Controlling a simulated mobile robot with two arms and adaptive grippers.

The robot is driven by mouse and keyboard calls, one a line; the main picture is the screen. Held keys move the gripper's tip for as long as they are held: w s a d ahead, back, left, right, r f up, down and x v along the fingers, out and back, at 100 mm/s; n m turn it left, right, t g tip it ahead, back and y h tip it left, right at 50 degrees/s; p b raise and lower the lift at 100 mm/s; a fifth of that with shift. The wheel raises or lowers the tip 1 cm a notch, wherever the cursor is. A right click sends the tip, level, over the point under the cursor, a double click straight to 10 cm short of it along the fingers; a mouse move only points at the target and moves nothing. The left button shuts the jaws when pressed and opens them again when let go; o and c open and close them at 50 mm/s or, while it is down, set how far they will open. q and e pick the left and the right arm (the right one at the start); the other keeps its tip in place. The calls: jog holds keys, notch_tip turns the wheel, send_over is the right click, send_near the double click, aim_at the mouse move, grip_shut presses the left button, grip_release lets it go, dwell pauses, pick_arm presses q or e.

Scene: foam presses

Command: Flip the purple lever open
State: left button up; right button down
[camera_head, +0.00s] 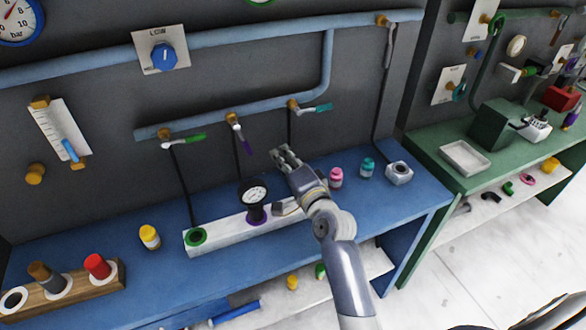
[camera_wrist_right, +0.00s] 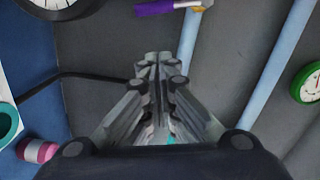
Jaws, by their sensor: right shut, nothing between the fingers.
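The purple lever (camera_head: 243,138) hangs down, slightly tilted, from a brass valve on the blue pipe, between a green lever (camera_head: 190,138) and a teal lever (camera_head: 318,108). Both neighbouring levers point right, nearly level. In the right wrist view the purple lever (camera_wrist_right: 156,8) is partly cut off at the top edge, beyond the fingertips. My right gripper (camera_head: 283,153) is shut and empty, to the right of and a little below the purple lever, apart from it. It also shows in the wrist view (camera_wrist_right: 158,62). My left gripper is not in view.
Below are the blue bench (camera_head: 300,245), a white block with a black gauge (camera_head: 254,196), and pink (camera_head: 336,176) and teal (camera_head: 367,167) jars. Dark hoses run down from the valves. A green bench (camera_head: 425,150) stands at the right.

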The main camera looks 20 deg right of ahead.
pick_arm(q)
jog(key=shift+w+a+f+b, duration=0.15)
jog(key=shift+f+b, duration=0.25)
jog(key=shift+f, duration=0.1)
pick_arm(e)
jog(key=s, duration=0.2)
jog(key=s+d, duration=0.1)
jog(key=s, duration=0.1)
jog(key=shift+s, duration=0.35)
